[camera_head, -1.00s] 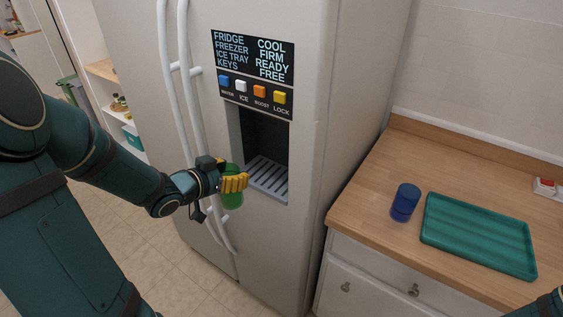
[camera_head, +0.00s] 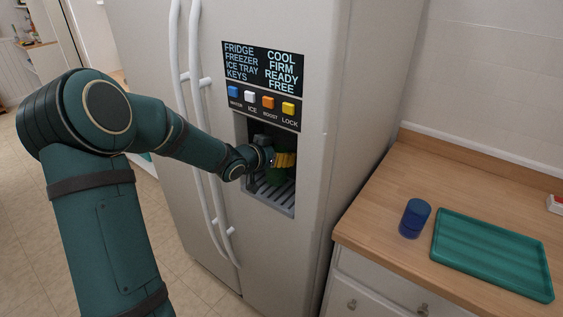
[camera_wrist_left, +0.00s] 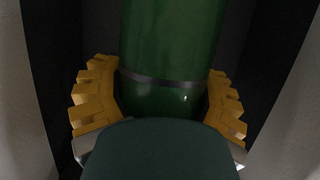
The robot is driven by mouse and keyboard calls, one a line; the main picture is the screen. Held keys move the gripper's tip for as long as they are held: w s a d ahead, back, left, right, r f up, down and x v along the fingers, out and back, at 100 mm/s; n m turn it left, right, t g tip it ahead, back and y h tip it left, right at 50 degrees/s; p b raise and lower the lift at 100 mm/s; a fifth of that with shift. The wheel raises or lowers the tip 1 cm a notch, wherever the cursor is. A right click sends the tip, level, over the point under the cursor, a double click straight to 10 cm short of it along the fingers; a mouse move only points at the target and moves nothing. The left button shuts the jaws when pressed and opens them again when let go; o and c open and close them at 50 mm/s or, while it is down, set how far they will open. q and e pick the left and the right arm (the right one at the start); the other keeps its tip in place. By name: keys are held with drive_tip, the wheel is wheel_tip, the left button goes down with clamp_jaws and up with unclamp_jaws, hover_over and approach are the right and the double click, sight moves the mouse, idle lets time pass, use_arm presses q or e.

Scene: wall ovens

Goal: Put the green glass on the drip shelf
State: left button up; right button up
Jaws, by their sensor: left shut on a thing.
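The green glass (camera_wrist_left: 170,45) is between the yellow fingers of my left gripper (camera_wrist_left: 160,100) in the left wrist view, which are shut on it. In the head view my left gripper (camera_head: 284,160) is inside the dispenser recess of the fridge, and the glass (camera_head: 275,174) shows dark green and mostly hidden beside the fingers. The drip shelf (camera_head: 272,197) is the grey slatted grille at the bottom of the recess. The glass is over the shelf; I cannot tell whether it touches it. My right gripper is not in view.
A display and a row of coloured buttons (camera_head: 262,102) sit above the recess. White fridge door handles (camera_head: 196,130) stand left of it, close to my left arm. On the counter to the right are a blue glass (camera_head: 414,218) and a green tray (camera_head: 492,254).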

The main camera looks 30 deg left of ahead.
use_arm(q)
drive_tip(key=shift+w+d, duration=0.15)
drive_tip(key=shift+w, duration=0.25)
wheel_tip(320, 180, down, 4)
drive_tip(key=shift+w+r+b, duration=0.15)
drive_tip(key=shift+r+b, duration=0.05)
drive_tip(key=shift+b, duration=0.35)
drive_tip(key=shift+r, duration=0.1)
drive_tip(key=shift+f, duration=0.25)
drive_tip(key=o, duration=1.4)
drive_tip(key=shift+r, duration=0.15)
